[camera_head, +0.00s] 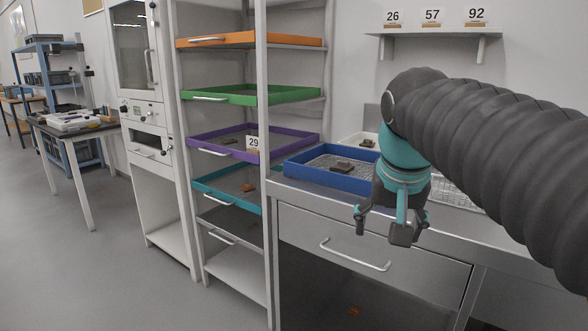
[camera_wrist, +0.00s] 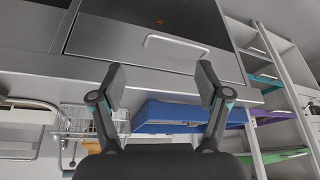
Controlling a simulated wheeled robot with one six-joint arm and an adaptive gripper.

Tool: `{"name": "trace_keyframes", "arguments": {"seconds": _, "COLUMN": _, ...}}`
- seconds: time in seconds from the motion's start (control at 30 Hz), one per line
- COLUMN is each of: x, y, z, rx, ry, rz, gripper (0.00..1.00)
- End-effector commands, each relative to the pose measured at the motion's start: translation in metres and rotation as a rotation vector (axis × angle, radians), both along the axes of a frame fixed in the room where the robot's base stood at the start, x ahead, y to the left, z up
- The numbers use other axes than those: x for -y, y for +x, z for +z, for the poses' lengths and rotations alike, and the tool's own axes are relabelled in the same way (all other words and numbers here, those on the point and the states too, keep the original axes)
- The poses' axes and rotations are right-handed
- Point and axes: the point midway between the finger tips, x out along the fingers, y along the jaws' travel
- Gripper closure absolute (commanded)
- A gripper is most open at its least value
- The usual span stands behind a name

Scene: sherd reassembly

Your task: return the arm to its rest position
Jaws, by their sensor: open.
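My gripper (camera_head: 391,224) hangs in front of the steel counter's front edge, its fingers pointing down and spread apart with nothing between them. The wrist view shows the two fingers of my gripper (camera_wrist: 160,85) wide apart, with the counter's drawer front (camera_wrist: 130,40) beyond them. My arm, in a dark ribbed sleeve, reaches in from the right in the head view and bends down at the wrist. It hides part of the counter and the wall behind it.
A blue tray (camera_head: 300,171) with dark sherds (camera_head: 342,166) sits on the counter left of my gripper. A drawer handle (camera_head: 355,255) juts out below. The rack on the left holds orange (camera_head: 250,40), green (camera_head: 250,95), purple (camera_head: 290,147) and teal (camera_head: 215,185) trays. Open floor lies left.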

Motion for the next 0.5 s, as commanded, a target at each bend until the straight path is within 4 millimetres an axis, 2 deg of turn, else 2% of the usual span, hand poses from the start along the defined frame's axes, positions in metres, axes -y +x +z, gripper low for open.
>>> {"name": "trace_keyframes", "arguments": {"seconds": 0.03, "x": 0.002, "y": -0.017, "z": -0.016, "rx": 0.007, "ry": -0.002, "rz": 0.024, "gripper": 0.24}}
{"name": "trace_keyframes", "arguments": {"seconds": 0.3, "x": 0.007, "y": -0.089, "z": -0.106, "rx": 0.058, "ry": -0.019, "rz": 0.152, "gripper": 0.24}}
{"name": "trace_keyframes", "arguments": {"seconds": 0.4, "x": 0.007, "y": -0.109, "z": -0.136, "rx": 0.073, "ry": -0.026, "rz": 0.186, "gripper": 0.24}}
{"name": "trace_keyframes", "arguments": {"seconds": 0.5, "x": 0.008, "y": -0.123, "z": -0.157, "rx": 0.085, "ry": -0.032, "rz": 0.210, "gripper": 0.24}}
